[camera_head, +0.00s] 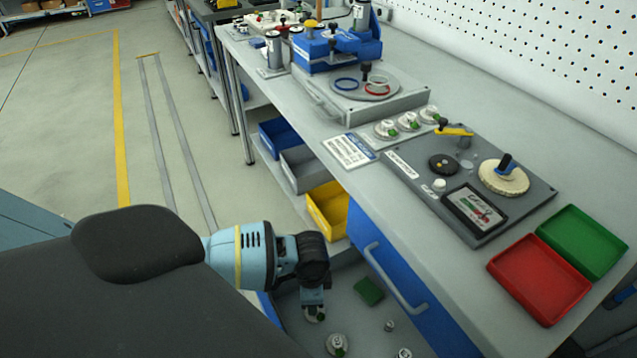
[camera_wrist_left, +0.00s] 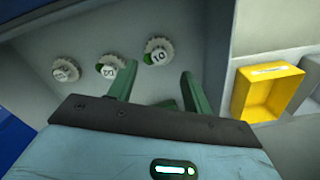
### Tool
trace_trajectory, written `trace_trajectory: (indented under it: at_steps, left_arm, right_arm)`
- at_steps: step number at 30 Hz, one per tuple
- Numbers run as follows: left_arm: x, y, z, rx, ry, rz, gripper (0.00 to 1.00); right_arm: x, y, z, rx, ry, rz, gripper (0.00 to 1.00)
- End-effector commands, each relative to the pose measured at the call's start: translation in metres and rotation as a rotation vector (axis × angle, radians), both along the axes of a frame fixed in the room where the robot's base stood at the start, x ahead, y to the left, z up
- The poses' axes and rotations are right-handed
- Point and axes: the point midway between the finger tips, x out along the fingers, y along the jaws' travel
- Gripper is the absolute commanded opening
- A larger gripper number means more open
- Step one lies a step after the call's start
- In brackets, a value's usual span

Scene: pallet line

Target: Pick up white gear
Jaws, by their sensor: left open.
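Several whitish toothed gears with dark number labels and green parts lie on a low grey surface (camera_head: 345,295) beside the bench. In the left wrist view, one gear (camera_wrist_left: 158,51) sits just beyond and between my open left fingertips (camera_wrist_left: 158,80); a second gear (camera_wrist_left: 110,66) is by the left finger, and a third gear (camera_wrist_left: 66,69) is farther left. Another gear (camera_head: 337,344) lies nearer. A larger cream gear (camera_head: 503,182) with a blue handle sits on the bench plate.
A yellow bin (camera_head: 327,210) stands beside the low surface, also in the left wrist view (camera_wrist_left: 246,94). A green block (camera_head: 369,291) lies near the gears. The blue cabinet front (camera_head: 375,245) has a protruding handle. Red (camera_head: 539,279) and green (camera_head: 584,242) trays stand on the bench.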

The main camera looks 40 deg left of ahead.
Motion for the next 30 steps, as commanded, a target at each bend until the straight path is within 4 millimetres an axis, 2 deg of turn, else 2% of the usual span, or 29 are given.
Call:
trace_trajectory:
  at_steps: [6, 13, 22, 30]
  left_arm:
    - [0.0, -0.001, -0.022, -0.001, 0.001, 0.001, 0.5]
    - [0.001, -0.001, -0.029, -0.001, 0.001, 0.001, 0.5]
    - [0.004, -0.005, -0.069, -0.001, 0.0, 0.001, 0.5]
    - [0.004, -0.005, -0.076, -0.002, -0.003, 0.0, 0.5]
  right_arm:
    - [-0.001, 0.0, -0.005, -0.001, 0.004, 0.0, 0.36]
    - [-0.001, 0.0, -0.006, -0.001, 0.004, 0.0, 0.36]
    - [-0.006, 0.0, -0.016, 0.0, 0.018, 0.001, 0.36]
    - [0.001, 0.0, -0.015, 0.0, 0.006, 0.0, 0.36]
